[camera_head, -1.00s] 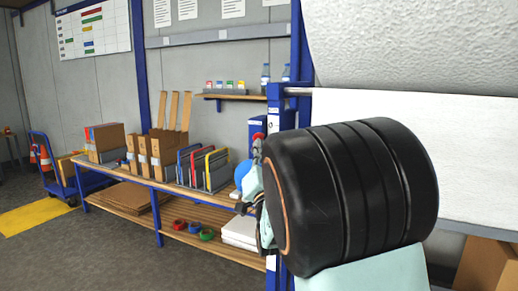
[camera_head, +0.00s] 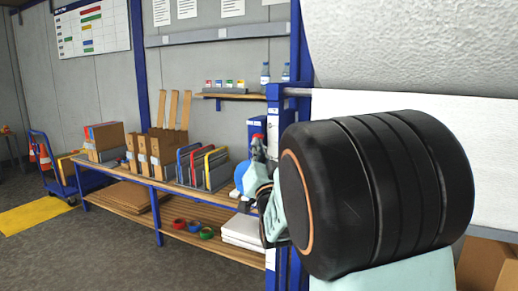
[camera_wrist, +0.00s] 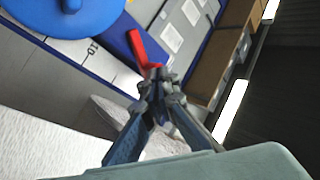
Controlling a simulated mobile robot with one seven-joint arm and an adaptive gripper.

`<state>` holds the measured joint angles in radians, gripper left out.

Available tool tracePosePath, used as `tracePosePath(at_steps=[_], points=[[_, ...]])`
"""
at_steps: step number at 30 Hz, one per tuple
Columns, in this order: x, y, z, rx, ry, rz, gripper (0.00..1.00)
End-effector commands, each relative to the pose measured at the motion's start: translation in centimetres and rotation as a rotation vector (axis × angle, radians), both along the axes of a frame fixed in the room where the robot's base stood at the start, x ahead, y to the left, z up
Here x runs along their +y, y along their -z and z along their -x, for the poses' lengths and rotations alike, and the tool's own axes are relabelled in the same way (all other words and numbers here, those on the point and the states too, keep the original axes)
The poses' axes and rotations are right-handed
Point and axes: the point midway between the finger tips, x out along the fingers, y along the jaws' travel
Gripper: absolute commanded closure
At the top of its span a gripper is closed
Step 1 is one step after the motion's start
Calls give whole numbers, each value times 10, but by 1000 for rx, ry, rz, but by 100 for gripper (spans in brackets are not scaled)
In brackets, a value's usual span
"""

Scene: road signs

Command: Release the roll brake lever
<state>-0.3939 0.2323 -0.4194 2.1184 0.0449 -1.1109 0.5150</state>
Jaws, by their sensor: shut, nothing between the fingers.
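The roll brake lever, a red handle (camera_wrist: 142,48), stands just beyond my fingertips in the wrist view. A small red patch (camera_head: 258,137) near my gripper in the head view may be the same lever. My gripper (camera_wrist: 155,75) is shut and empty, its tips close to the lower end of the red handle; I cannot tell whether they touch it. In the head view my gripper (camera_head: 258,150) is small and partly hidden behind my own dark arm link, beside the blue post.
A blue disc (camera_wrist: 70,12) lies close at the upper left of the wrist view. A large white roll (camera_head: 420,45) hangs on a blue frame (camera_head: 274,130) at the right. A wooden bench (camera_head: 170,185) with boxes and binders stands behind.

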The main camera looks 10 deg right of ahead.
Motion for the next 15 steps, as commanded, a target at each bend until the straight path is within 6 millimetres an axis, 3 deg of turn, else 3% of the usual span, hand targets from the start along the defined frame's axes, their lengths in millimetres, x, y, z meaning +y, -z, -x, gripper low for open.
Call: tracePosePath(at_steps=[15], points=[[3, -10, -3, 85, 1, 116, 100]])
